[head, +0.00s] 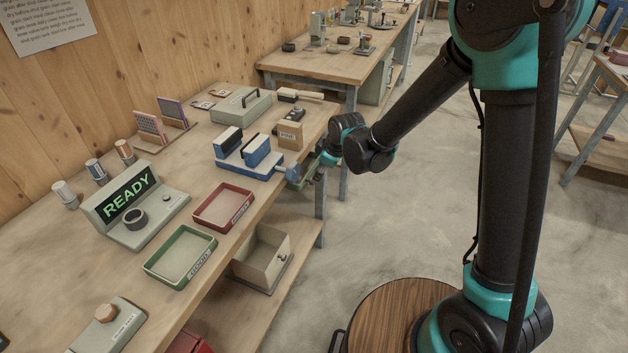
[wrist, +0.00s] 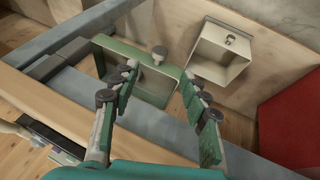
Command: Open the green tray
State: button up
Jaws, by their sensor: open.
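A green tray (wrist: 122,48) with a small round knob (wrist: 159,52) is below the worktop's edge in the wrist view. Part of its inside shows, and it appears to stick out past the edge. My gripper (wrist: 158,77) is open, one finger on each side of the knob's line in the picture. It holds nothing. I cannot tell whether a finger touches the tray. Another green-rimmed shallow tray (head: 180,256) lies on the worktop.
A blue device (head: 250,158) and a red tray (head: 222,207) stand on the worktop.

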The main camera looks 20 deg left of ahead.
jog(key=x, duration=0.9)
jog(key=shift+w, duration=0.1)
grip_shut()
dwell(0.4)
